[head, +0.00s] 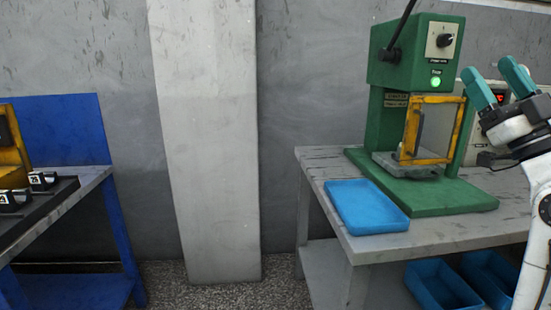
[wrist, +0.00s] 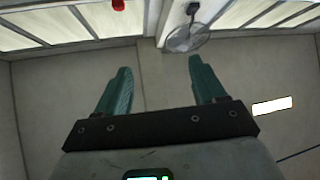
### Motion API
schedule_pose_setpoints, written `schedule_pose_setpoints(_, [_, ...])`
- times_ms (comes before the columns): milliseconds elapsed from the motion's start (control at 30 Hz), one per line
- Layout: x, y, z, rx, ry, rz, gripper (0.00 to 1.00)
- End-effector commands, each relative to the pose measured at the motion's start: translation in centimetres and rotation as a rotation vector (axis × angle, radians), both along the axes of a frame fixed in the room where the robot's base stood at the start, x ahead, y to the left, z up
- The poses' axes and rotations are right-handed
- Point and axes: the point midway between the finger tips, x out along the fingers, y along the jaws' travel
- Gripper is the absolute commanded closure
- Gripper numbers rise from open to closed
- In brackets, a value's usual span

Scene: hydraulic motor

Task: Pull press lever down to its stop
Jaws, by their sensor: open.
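The green press (head: 413,60) stands on the grey table at the right in the head view. Its dark lever (head: 402,25) rises from the upper left side of the press head and tilts up to the right; its top end is cut off by the picture's edge. A green lamp glows on the press head, and a yellow-framed guard (head: 436,160) is at its front. My gripper (head: 492,78) is to the right of the press, pointing up and left, open and empty. In the wrist view the teal fingers (wrist: 160,80) are wide apart with nothing between them.
A blue tray (head: 366,228) lies on the table (head: 318,165) left of the press. Blue bins (head: 443,288) sit on the lower shelf. A blue bench (head: 60,215) stands far left. The wrist view shows the ceiling and a fan (wrist: 187,38).

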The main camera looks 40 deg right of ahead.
Motion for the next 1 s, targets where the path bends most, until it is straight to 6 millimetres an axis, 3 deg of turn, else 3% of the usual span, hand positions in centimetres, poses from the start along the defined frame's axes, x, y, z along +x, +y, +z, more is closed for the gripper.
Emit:
schedule_pose_setpoints(267, [4.1,1.1,-4.3,0.085,0.108,0.058,0.30])
schedule_pose_setpoints(467, [8.3,3.0,-9.6,0.182,0.242,0.120,0.30])
schedule_pose_setpoints(567, [11.0,4.7,-13.5,0.248,0.344,0.163,0.30])
schedule_pose_setpoints(700, [14.9,8.9,-21.2,0.364,0.547,0.235,0.30])
schedule_pose_setpoints(800, [16.6,12.5,-26.9,0.443,0.709,0.277,0.30])
schedule_pose_setpoints(1000, [16.8,20.2,-38.3,0.578,1.053,0.323,0.30])
